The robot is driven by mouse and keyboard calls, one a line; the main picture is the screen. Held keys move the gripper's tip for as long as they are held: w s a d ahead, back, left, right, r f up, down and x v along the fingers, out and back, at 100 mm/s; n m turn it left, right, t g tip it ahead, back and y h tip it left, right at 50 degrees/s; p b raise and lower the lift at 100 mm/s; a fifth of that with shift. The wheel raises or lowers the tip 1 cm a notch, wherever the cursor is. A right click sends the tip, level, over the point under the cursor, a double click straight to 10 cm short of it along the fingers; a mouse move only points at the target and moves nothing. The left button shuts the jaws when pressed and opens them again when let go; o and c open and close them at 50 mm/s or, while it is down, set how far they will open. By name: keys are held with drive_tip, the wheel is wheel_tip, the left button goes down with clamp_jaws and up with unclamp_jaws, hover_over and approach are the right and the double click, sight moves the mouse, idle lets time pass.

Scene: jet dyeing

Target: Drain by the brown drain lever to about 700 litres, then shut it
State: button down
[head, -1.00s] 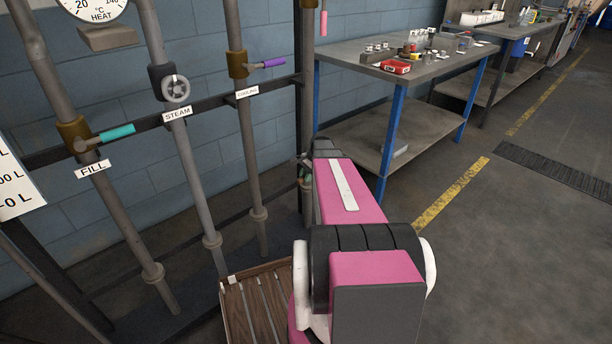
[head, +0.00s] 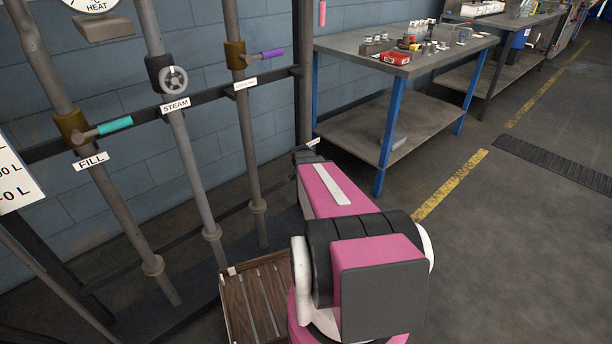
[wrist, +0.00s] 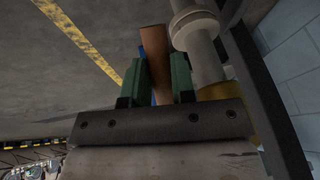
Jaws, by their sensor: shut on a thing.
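In the wrist view, the brown drain lever (wrist: 154,45) runs between the two green fingers of my gripper (wrist: 157,78). My gripper is shut on it. The pale drain pipe (wrist: 198,45) and a brass-coloured valve body (wrist: 222,93) are just to the right of the fingers. In the head view my pink arm hides the gripper and the lever. A white scale board (head: 12,180) with litre marks is cut off at the left edge; no level can be read from the part that shows.
The teal-handled fill lever (head: 115,125), the steam handwheel (head: 173,80) and the purple-handled cooling lever (head: 272,54) are on pipes at the left. A slatted wooden platform (head: 262,305) lies below. A workbench (head: 410,62) stands behind my arm; the floor right is open.

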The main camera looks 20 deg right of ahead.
drive_tip(key=shift+d+f, duration=0.1)
drive_tip(key=shift+f, duration=0.05)
idle(0.3)
drive_tip(key=c, duration=0.9)
unclamp_jaws()
drive_tip(key=shift+c, duration=0.2)
drive_tip(key=v, duration=1.1)
drive_tip(key=shift+f, duration=0.15)
